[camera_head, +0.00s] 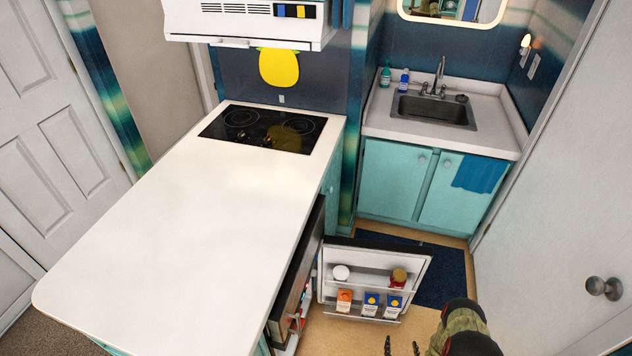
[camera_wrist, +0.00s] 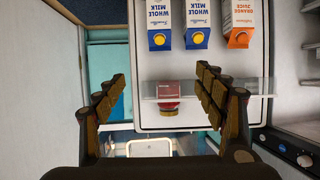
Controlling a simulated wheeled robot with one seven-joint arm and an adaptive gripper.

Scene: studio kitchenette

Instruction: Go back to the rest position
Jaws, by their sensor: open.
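My gripper (camera_head: 402,346) shows at the bottom edge of the head view, in front of the open fridge door (camera_head: 340,312). In the wrist view my gripper (camera_wrist: 160,100) has its two fingers spread wide apart with nothing between them touching either one. Beyond the fingers is the inner side of the fridge door (camera_wrist: 150,75). The rest of my arm is mostly cut off by the lower edge of the head view.
The white counter (camera_head: 150,240) is clear up to the cooktop (camera_head: 262,129). A wall or door with a knob (camera_head: 603,287) stands close on the right.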

